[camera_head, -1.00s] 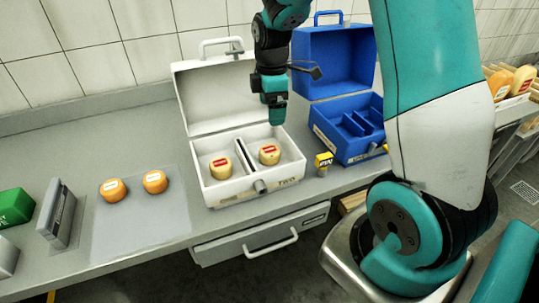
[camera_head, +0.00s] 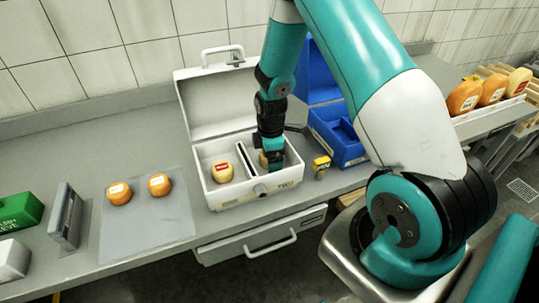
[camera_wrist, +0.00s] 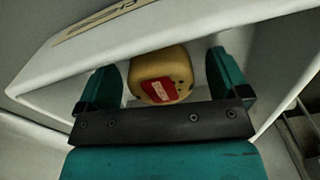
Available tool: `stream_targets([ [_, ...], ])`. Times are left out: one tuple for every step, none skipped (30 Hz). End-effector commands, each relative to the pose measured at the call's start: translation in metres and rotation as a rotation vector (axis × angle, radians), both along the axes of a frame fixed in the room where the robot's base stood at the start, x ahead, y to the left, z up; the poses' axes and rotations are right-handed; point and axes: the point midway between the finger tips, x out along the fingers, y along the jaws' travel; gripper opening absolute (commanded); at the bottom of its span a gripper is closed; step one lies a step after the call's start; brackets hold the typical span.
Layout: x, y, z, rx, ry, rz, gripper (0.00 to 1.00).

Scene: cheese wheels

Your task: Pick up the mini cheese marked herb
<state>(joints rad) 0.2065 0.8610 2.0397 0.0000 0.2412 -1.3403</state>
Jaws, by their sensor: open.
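My gripper (camera_head: 269,164) is open and lowered into the right compartment of the open white case (camera_head: 245,201). In the wrist view, a yellow mini cheese (camera_wrist: 172,62) with a red label sits between the two spread green fingers, with a gap on either side. Its label is too small to read. In the head view my gripper hides most of this cheese. Two orange mini cheeses (camera_head: 118,193) (camera_head: 159,184) with white labels lie on the grey mat (camera_head: 147,225). I cannot read which is herb.
The case's lid (camera_head: 218,103) stands open behind my gripper, and its divider and walls are close around it. A small yellow block (camera_head: 321,167) and a blue case (camera_head: 339,134) stand to the right. A green box (camera_head: 17,212) and a grey upright holder (camera_head: 67,216) are at left.

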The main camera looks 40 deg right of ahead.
Motion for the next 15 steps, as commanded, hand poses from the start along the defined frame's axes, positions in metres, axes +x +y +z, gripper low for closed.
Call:
stream_targets([
  [-0.0001, 0.0000, -0.0019, 0.000, 0.001, 0.000, 0.93],
  [-0.0001, 0.0000, -0.0029, 0.000, 0.001, 0.000, 0.93],
  [-0.0001, 0.0000, -0.0036, 0.000, 0.000, 0.000, 0.93],
  [0.0000, -0.0001, -0.0037, 0.000, 0.000, 0.000, 0.93],
  [0.0000, 0.0000, -0.0037, 0.000, 0.000, 0.000, 0.93],
  [0.0000, -0.0001, -0.0037, 0.000, 0.000, 0.000, 0.93],
  [0.0000, -0.0001, -0.0036, 0.000, 0.000, 0.000, 0.93],
  [0.0000, -0.0001, -0.0036, 0.000, 0.000, 0.000, 0.93],
  [0.0000, -0.0001, -0.0035, 0.000, 0.000, 0.000, 0.84],
  [0.0000, -0.0001, -0.0035, 0.000, 0.000, 0.000, 0.77],
  [0.0000, -0.0001, -0.0035, 0.000, 0.000, 0.000, 0.70],
  [0.0000, -0.0001, -0.0034, 0.000, 0.000, 0.000, 0.61],
  [0.0000, -0.0001, -0.0034, 0.000, 0.000, 0.000, 0.54],
  [0.0000, -0.0001, -0.0033, 0.000, 0.000, 0.000, 0.47],
  [0.0000, -0.0001, -0.0033, 0.000, 0.000, 0.000, 0.38],
])
